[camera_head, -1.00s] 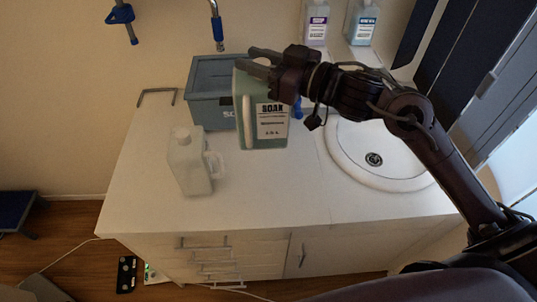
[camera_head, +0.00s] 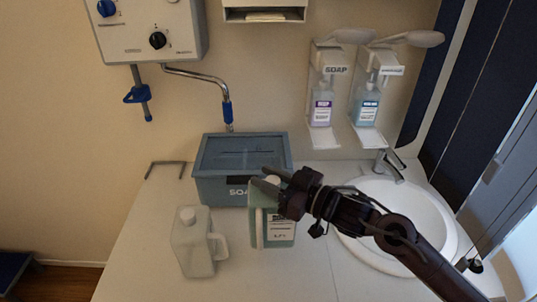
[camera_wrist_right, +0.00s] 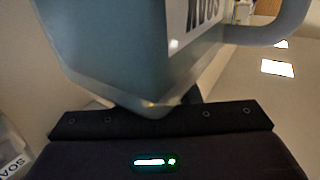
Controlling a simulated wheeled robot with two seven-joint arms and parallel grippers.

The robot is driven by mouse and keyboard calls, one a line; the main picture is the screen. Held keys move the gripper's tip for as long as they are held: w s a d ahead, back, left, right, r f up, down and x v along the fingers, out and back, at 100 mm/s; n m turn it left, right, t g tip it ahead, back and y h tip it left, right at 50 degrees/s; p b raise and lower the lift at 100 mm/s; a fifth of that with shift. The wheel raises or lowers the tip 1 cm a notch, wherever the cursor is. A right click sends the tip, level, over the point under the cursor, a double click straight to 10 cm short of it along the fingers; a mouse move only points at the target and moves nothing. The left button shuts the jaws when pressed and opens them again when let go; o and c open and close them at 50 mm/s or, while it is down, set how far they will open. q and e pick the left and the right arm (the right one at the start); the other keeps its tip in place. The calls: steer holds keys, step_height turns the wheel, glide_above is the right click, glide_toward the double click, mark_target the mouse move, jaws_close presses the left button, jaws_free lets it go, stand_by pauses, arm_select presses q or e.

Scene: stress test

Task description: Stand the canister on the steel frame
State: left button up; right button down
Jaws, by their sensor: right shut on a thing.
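A translucent pale-green canister (camera_head: 257,229) with a white label hangs upright in my right gripper (camera_head: 268,184), which is shut at its top. It shows in front of the right part of the grey-blue box, and I cannot tell whether its base touches the counter. The canister also fills the upper part of the right wrist view (camera_wrist_right: 100,45). The steel frame (camera_head: 166,163), a thin metal bracket, is at the counter's back left, left of the box, with nothing on it. My left gripper is not in view.
A whitish jug (camera_head: 193,245) with a handle stands left of the held canister. The lidded grey-blue box (camera_head: 215,190) stands behind. A round sink (camera_head: 440,225) is on the right. Two bottles (camera_head: 321,110) (camera_head: 367,106) hang in wall dispensers. The counter's left part (camera_head: 145,240) is clear.

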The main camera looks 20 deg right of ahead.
step_height(320, 180, down, 7)
steer(key=shift+r+p, duration=0.1)
steer(key=shift+p, duration=0.4)
steer(key=shift+f, duration=0.55)
steer(key=c, duration=1.2)
jaws_free()
steer(key=shift+s+f, duration=0.1)
steer(key=shift+f, duration=0.3)
steer(key=shift+o, duration=0.7)
steer(key=b+v, duration=0.2)
steer(key=v, duration=1)
steer(key=shift+r, duration=0.15)
